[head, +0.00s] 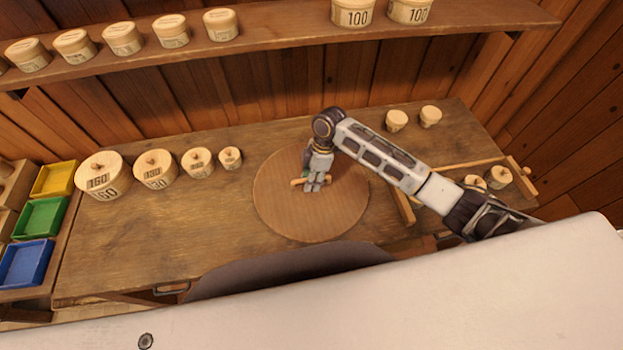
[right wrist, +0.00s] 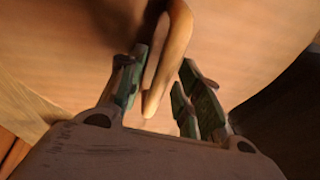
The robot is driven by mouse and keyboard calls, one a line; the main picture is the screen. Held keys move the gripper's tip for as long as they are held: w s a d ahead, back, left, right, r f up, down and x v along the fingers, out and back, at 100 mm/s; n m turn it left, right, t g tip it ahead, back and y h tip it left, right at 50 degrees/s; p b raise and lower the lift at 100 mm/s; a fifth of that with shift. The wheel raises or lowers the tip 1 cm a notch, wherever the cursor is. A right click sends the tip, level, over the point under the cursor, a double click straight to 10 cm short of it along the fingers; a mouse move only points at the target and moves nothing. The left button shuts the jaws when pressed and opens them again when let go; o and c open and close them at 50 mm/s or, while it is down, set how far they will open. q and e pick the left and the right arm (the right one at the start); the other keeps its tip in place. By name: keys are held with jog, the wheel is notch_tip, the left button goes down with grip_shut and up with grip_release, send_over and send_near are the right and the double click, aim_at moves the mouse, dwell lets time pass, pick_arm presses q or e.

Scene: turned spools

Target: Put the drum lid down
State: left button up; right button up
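The drum lid (head: 275,205) is a large round wooden disc with a bar handle (head: 297,182). In the head view it lies flat over the middle of the workbench; I cannot tell whether it touches the top. My right gripper (head: 314,186) points down at the handle. In the right wrist view the handle (right wrist: 170,60) is between the fingers of the gripper (right wrist: 158,108). The fingers are apart, with a gap on the right side of the handle; the left finger is close to it. My left gripper is out of view.
The workbench (head: 150,235) has several lidded round boxes, such as the 160 box (head: 103,176), left of the lid, and two small ones (head: 397,120) at back right. Coloured trays (head: 40,218) stand at far left. A shelf (head: 270,43) runs above.

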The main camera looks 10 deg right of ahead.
jog(key=b+v, duration=0.2)
jog(key=v, duration=1)
jog(key=shift+r, duration=0.1)
jog(key=shift+s, duration=0.15)
dwell(0.8)
